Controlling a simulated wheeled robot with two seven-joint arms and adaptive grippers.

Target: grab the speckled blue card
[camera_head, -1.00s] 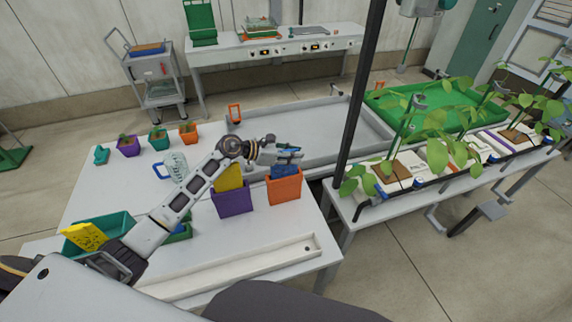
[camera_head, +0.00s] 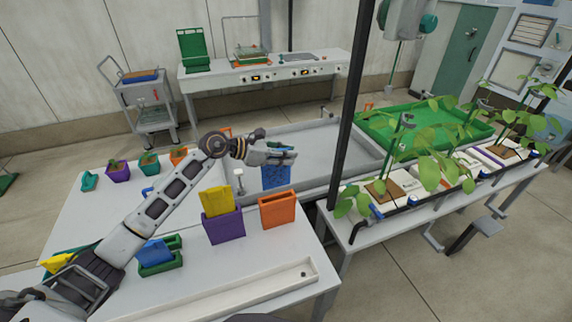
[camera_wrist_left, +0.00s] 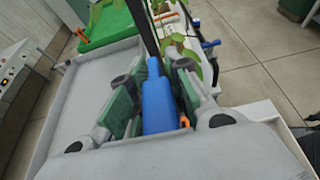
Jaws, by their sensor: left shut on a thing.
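The speckled blue card (camera_head: 276,176) hangs upright from my left gripper (camera_head: 282,155), above and behind the orange holder (camera_head: 278,211). In the left wrist view the blue card (camera_wrist_left: 160,105) sits between the green-padded fingers of my left gripper (camera_wrist_left: 155,90), which is shut on it. The orange holder on the white table stands empty, clear of the card. My right gripper is not in view.
A purple holder (camera_head: 224,226) with a yellow card (camera_head: 216,200) stands left of the orange one. A green holder (camera_head: 160,262) with a plain blue card (camera_head: 153,251) is nearer my arm. A black post (camera_head: 352,110) rises just right. A grey tray (camera_head: 325,150) lies behind.

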